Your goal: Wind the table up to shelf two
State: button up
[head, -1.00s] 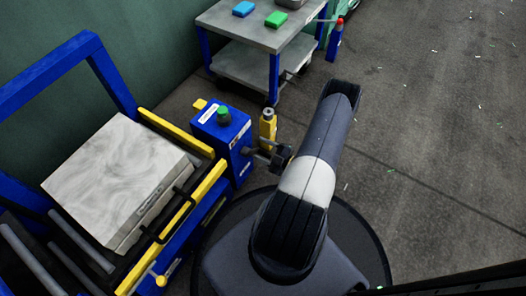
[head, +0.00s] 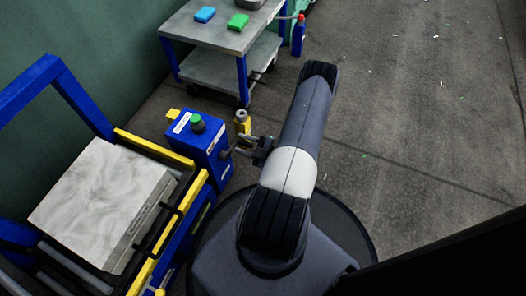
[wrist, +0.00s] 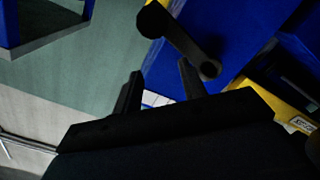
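The blue lift table with yellow rails (head: 187,228) stands at the left of the head view, bearing a pale marbled block (head: 100,200). A blue box (head: 203,157) with a green knob is at its far right corner. A dark crank (head: 229,152) sticks out from the box's right side. My gripper (head: 258,148) is just right of this crank. In the wrist view, my gripper (wrist: 158,76) has its two fingers apart with nothing seen between them. A dark crank arm (wrist: 185,45) with a round end lies just beyond the fingertips; contact cannot be told.
A small yellow post (head: 242,123) with a grey top stands behind my gripper. A grey two-tier cart (head: 222,38) with a blue and a green block stands at the back. A red-topped blue bottle (head: 299,35) is beside it.

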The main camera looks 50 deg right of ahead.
jog(key=b+v, duration=0.2)
jog(key=v, duration=0.8)
jog(key=shift+s+f, duration=0.45)
dwell(0.6)
notch_tip(320, 180, up, 7)
jog(key=p, duration=0.6)
jog(key=n+b, duration=0.5)
jog(key=n, duration=2.1)
send_near(251, 144)
jog(key=x, duration=0.3)
jog(key=b+x, duration=0.1)
jog(key=x, duration=0.2)
jog(key=f+b+x, duration=0.1)
jog(key=x, duration=0.3)
